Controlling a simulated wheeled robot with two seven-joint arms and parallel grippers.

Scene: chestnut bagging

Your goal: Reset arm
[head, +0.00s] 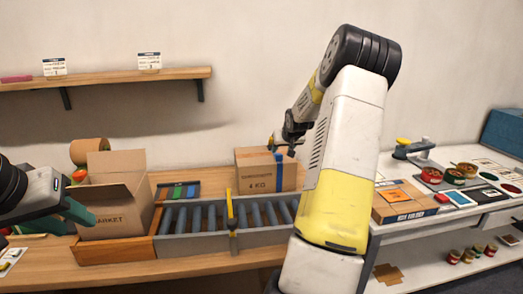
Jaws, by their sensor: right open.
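My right arm rises large through the middle of the view and bends down at a black elbow joint. My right gripper (285,146) is open above the top of a closed brown carton (266,172) with a blue stripe and "4 KG" print. I cannot tell whether it touches the carton. My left gripper (72,211) is at the left edge, beside an open carton (118,205) printed "MARKET". Its fingers are partly hidden, so its opening is unclear. No chestnuts can be made out.
A grey roller conveyor (215,240) with a yellow upright runs along the wooden bench. A side table at right holds a flat box (400,205), bowls and a yellow-topped device (408,148). A wall shelf (110,77) hangs at upper left.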

